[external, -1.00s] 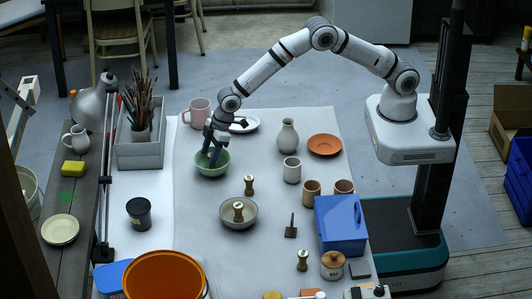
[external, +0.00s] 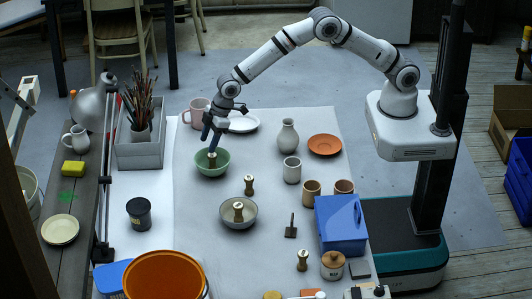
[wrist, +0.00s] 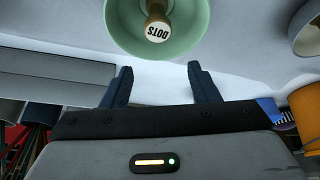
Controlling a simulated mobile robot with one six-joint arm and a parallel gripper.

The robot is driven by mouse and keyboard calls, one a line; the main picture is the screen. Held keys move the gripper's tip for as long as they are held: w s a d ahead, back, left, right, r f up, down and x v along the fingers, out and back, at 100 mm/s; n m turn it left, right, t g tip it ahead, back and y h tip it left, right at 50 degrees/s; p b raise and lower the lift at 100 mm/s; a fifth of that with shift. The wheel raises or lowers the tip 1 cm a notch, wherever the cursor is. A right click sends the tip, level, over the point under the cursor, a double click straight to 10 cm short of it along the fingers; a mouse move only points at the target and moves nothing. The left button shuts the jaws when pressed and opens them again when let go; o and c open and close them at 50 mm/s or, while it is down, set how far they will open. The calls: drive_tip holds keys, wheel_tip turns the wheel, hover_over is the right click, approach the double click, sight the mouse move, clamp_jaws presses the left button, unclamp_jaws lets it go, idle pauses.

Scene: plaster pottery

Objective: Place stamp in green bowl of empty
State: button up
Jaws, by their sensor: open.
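A wooden stamp (external: 212,157) stands in the green bowl (external: 212,170) on the white table. My gripper (external: 212,144) is just above and behind the bowl. In the wrist view my gripper (wrist: 157,85) is open and empty, with its fingers apart and clear of the stamp. Another stamp (external: 239,209) stands in a grey bowl (external: 255,220). A further stamp (external: 249,183) stands on the table behind that bowl, and one more (external: 302,260) stands near the front.
A pink mug (external: 196,111) and a white plate (external: 245,123) are close to my gripper. A grey vase (external: 287,136), a white cup (external: 292,171) and a blue box (external: 341,226) stand to the right.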

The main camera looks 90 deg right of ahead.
drive_tip(key=shift+r, duration=0.85)
drive_tip(key=shift+f, duration=0.1)
drive_tip(key=s+d+r+m, duration=0.1)
drive_tip(key=s+d+r, duration=0.5)
drive_tip(key=s+r, duration=0.35)
drive_tip(key=s+d+r+m, duration=0.1)
drive_tip(key=s+d+r, duration=0.5)
drive_tip(key=s+r, duration=0.3)
drive_tip(key=s+d+m, duration=0.1)
drive_tip(key=s+d, duration=0.2)
drive_tip(key=s, duration=1)
drive_tip(key=s+d+m+g+h, duration=0.1)
drive_tip(key=s+d, duration=0.3)
drive_tip(key=s, duration=1)
drive_tip(key=shift+s+f+m+h, duration=0.3)
